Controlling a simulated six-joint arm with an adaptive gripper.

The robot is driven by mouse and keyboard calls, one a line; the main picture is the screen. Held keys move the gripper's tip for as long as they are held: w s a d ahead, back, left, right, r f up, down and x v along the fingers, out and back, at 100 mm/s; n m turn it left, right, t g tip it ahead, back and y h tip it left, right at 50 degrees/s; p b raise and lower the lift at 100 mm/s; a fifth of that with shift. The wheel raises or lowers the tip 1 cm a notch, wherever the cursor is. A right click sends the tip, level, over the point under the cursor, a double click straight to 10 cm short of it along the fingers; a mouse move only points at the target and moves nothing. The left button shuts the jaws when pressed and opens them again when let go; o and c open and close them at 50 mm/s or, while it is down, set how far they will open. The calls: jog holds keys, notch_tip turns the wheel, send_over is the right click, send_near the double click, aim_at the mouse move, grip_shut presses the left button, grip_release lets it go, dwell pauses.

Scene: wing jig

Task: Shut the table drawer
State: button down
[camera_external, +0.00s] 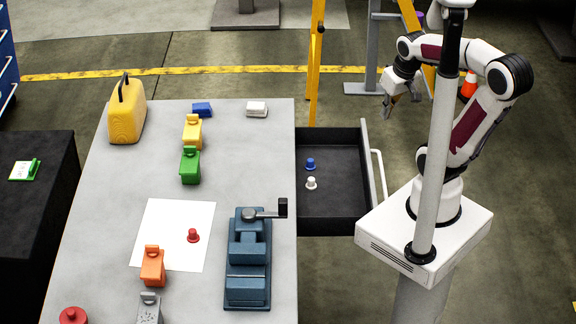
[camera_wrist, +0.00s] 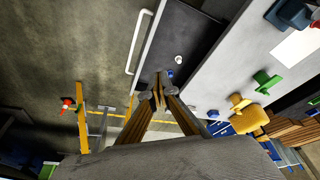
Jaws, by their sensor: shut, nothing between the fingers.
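The table drawer (camera_external: 335,207) stands pulled out from the right side of the grey table (camera_external: 110,200). Its front panel carries a white bar handle (camera_external: 378,175) on the right. A blue peg (camera_external: 310,163) and a white peg (camera_external: 311,183) stand inside it. My gripper (camera_external: 388,112) is up in the air, beyond the drawer's far right corner, apart from the handle. In the wrist view my gripper's fingertips (camera_wrist: 157,92) are together and empty. The drawer (camera_wrist: 185,45) and its handle (camera_wrist: 137,42) show above them in that view.
A yellow ladder (camera_external: 316,60) stands behind the drawer. The table holds a blue vise (camera_external: 248,262), a yellow can (camera_external: 126,115), several coloured blocks and a red peg (camera_external: 193,236) on white paper. Floor is clear between the drawer front and my base.

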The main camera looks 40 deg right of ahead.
jog(key=w+d+f+m+y, duration=0.2)
jog(key=w+d+f+m, duration=0.2)
jog(key=d+f+m, duration=0.7)
jog(key=w+d+f+m+y, duration=0.1)
jog(key=w+d+f+m, duration=0.4)
jog(key=d+f+m, duration=0.6)
jog(key=shift+d+f+m+y, duration=0.25)
jog(key=shift+f+m+y, duration=0.15)
jog(key=shift+f+m, duration=1.05)
jog(key=shift+f, duration=0.15)
jog(key=x, duration=0.7)
jog(key=a+x, duration=0.1)
jog(key=x, duration=0.2)
jog(key=shift+w+a, duration=0.15)
jog(key=shift+w, duration=0.25)
jog(key=shift+w+a, duration=0.75)
jog(key=shift+w, duration=0.05)
